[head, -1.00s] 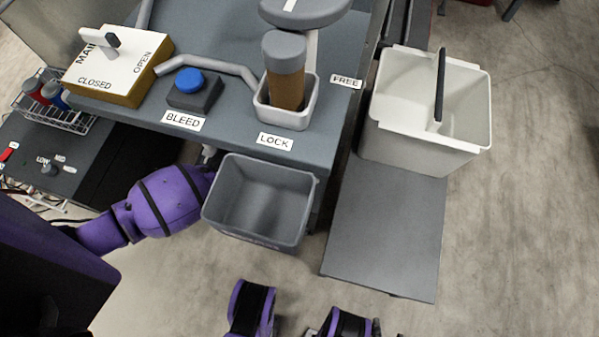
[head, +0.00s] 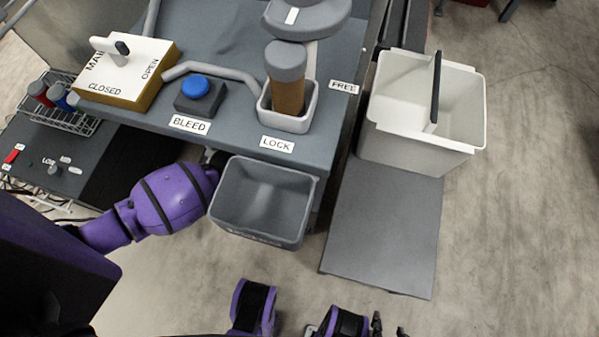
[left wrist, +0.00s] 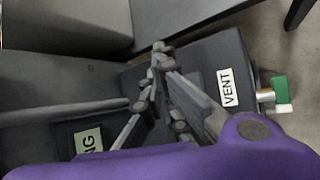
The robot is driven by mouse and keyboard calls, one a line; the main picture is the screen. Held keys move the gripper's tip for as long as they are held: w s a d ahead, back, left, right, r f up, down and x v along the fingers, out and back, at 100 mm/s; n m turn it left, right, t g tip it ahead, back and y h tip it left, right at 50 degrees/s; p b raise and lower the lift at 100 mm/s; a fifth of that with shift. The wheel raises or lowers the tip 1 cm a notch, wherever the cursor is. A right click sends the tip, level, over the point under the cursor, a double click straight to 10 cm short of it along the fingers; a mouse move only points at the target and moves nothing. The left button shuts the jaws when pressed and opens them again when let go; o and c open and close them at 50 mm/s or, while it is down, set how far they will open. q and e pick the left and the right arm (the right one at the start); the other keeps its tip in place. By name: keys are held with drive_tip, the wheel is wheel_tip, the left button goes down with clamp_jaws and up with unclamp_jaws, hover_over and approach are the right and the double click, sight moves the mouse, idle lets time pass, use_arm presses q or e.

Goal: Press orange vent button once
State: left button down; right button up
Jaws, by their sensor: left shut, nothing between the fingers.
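No orange button can be made out in either view. A white VENT label (left wrist: 228,87) is on a dark housing in the left wrist view, just right of my left gripper (left wrist: 160,50). That gripper is shut and empty, its fingertips over the dark housing. Whether it touches anything cannot be told. In the head view my left arm reaches under the bench's front edge, and its gripper is mostly hidden there, beside the grey bin (head: 262,200). Dark finger-like parts of my right gripper (head: 389,327) show at the bottom edge, cut off.
The bench (head: 230,50) carries a blue BLEED button (head: 195,88), a MAIN valve box (head: 125,75) and a LOCK holder (head: 287,118). A white bin (head: 420,150) stands on a grey platform (head: 380,235). A green-tipped fitting (left wrist: 279,88) is beside the VENT label.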

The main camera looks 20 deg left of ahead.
use_arm(q)
drive_tip(key=shift+r+p, duration=0.55)
drive_tip(key=shift+p, duration=0.05)
wheel_tip(320, 180, up, 4)
drive_tip(key=p, duration=0.4)
use_arm(e)
drive_tip(key=r, duration=0.5)
drive_tip(key=shift+w+d+r, duration=0.25)
drive_tip(key=shift+w, duration=0.05)
use_arm(q)
drive_tip(key=shift+f, duration=0.1)
use_arm(e)
drive_tip(key=shift+w, duration=0.1)
drive_tip(key=shift+w+a+t, duration=0.25)
drive_tip(key=shift+w+t, duration=0.05)
drive_tip(key=shift+w, duration=0.2)
drive_tip(key=shift+s, duration=0.15)
